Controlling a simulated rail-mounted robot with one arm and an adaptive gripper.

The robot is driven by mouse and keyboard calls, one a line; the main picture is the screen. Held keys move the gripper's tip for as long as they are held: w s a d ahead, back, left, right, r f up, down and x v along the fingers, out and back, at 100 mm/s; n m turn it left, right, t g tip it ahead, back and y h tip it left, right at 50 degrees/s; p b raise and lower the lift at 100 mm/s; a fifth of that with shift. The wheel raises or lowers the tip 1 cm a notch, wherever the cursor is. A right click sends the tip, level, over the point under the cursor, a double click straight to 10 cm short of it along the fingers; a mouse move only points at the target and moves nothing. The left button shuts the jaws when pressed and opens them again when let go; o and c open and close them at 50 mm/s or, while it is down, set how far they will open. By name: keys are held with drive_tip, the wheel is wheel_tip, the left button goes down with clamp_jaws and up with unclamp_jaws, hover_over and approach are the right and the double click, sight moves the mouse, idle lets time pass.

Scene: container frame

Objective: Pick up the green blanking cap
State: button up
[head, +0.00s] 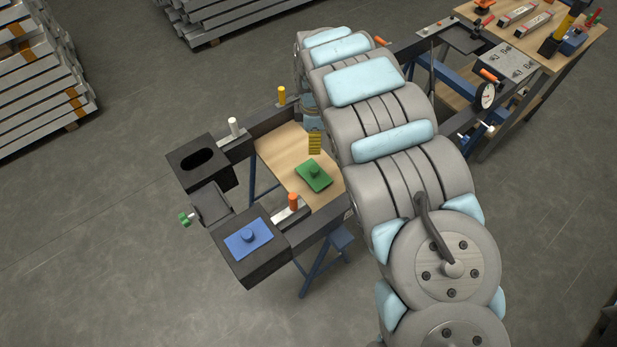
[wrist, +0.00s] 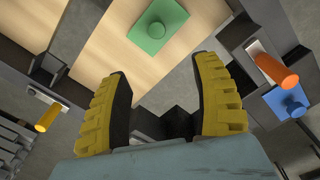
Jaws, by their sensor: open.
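The green blanking cap (head: 314,176) is a flat square plate with a round knob on top. It lies on the wooden board (head: 283,152) inside the dark frame. In the wrist view the green cap (wrist: 158,29) is at the top, beyond the fingertips and apart from them. My gripper (wrist: 160,72) has yellow ribbed fingers spread wide, with nothing between them. In the head view one yellow finger (head: 314,143) shows just behind the cap; the rest of my gripper is hidden by my arm.
A blue cap (head: 248,238) sits on the frame's near corner block. The far-left block has an open slot (head: 198,158). Orange (head: 293,201), white (head: 234,127) and yellow (head: 282,95) upright handles stand along the frame. A tool-covered bench (head: 540,45) is at the back right.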

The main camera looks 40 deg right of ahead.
sight(314, 168)
wheel_tip(314, 168, down, 12)
drive_tip(key=b, duration=0.4)
drive_tip(key=shift+f, duration=0.1)
drive_tip(key=shift+d+f+b, duration=0.2)
drive_tip(key=shift+f+b, duration=0.3)
drive_tip(key=shift+f, duration=0.8)
drive_tip(key=shift+d+f+b, duration=0.2)
drive_tip(key=shift+f+b, duration=0.3)
drive_tip(key=shift+f, duration=0.75)
clamp_jaws()
